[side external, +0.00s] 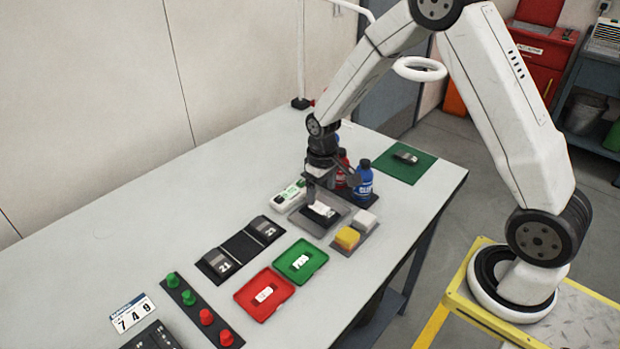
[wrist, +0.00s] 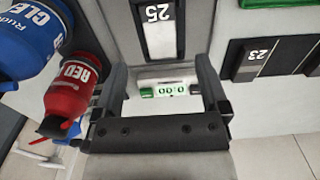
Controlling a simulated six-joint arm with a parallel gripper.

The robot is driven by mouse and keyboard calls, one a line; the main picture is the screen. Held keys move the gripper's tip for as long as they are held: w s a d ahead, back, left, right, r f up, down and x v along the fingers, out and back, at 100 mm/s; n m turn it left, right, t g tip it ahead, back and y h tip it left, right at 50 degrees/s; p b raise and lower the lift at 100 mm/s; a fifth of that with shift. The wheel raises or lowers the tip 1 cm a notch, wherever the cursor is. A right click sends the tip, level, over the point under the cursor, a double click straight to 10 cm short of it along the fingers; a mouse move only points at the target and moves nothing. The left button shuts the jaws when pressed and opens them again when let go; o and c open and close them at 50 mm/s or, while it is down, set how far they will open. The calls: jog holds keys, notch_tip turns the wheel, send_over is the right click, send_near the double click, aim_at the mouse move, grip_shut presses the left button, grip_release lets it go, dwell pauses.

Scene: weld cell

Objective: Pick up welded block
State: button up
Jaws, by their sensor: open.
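My gripper (side external: 320,188) is above that plate, fingers pointing down. In the wrist view my gripper (wrist: 162,72) is open, with nothing between its fingers, and the block lies beyond the fingertips toward the top edge. Dark blocks marked 21 (side external: 220,264) and 23 (side external: 264,230) sit on a black strip. Another dark block (side external: 406,157) lies on a green mat. Which block is welded I cannot tell.
Blue bottle (side external: 364,182) and red bottle (side external: 343,170) stand close beside my gripper. A display unit (side external: 287,196), yellow sponge-like block (side external: 347,238), green tray (side external: 322,252) and red tray (side external: 242,298) are nearby. The table's far left is clear.

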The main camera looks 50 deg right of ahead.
aim_at(321, 208)
jog(key=shift+f, duration=0.2)
jog(key=shift+s+f, duration=0.1)
jog(key=shift+f, duration=2.4)
grip_shut()
